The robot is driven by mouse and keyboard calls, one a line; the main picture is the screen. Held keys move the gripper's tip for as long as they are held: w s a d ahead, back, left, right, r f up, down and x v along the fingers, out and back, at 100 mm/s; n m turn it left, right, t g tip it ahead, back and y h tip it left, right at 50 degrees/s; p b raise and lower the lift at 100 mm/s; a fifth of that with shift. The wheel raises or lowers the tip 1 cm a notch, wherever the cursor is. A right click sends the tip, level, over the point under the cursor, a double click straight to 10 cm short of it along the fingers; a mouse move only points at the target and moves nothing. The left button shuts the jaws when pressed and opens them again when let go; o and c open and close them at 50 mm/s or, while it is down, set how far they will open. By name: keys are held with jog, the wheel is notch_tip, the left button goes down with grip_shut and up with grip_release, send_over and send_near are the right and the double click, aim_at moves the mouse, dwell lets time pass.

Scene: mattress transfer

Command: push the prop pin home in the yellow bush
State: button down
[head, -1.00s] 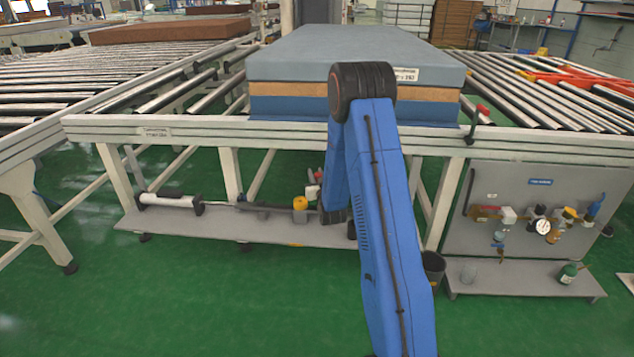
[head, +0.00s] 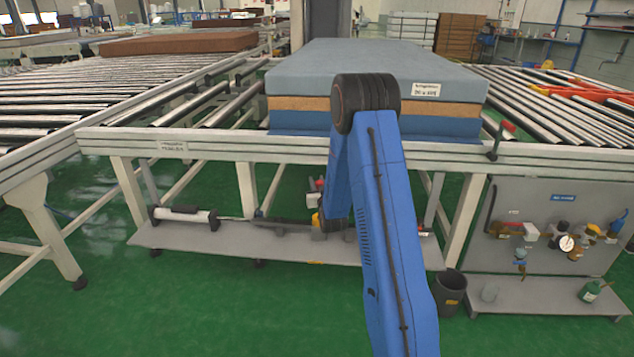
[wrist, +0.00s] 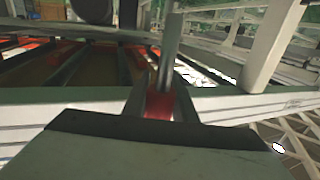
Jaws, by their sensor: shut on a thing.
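My gripper's end is behind my arm there and cannot be made out. In the wrist view my gripper (wrist: 163,106) is shut on a red piece (wrist: 158,106) between its two fingers. A grey rod (wrist: 170,50) rises from about there; it may be the prop pin, but I cannot tell for sure. The bush cannot be made out in the wrist view, so how the pin sits relative to it is hidden.
A long grey cylinder (head: 185,216) with a rod lies on the low shelf (head: 190,236). A mattress stack (head: 380,75) rests above on the conveyor. A dark bin (head: 451,293) and a panel with fittings (head: 555,205) stand right. The green floor at left front is clear.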

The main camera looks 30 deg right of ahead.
jog(key=shift+f, duration=2.5)
notch_tip(320, 180, down, 8)
jog(key=shift+f, duration=0.15)
dwell(3.3)
jog(key=c, duration=1.4)
grip_release()
jog(key=shift+o, duration=0.2)
jog(key=v, duration=1.7)
jog(key=shift+s, duration=0.25)
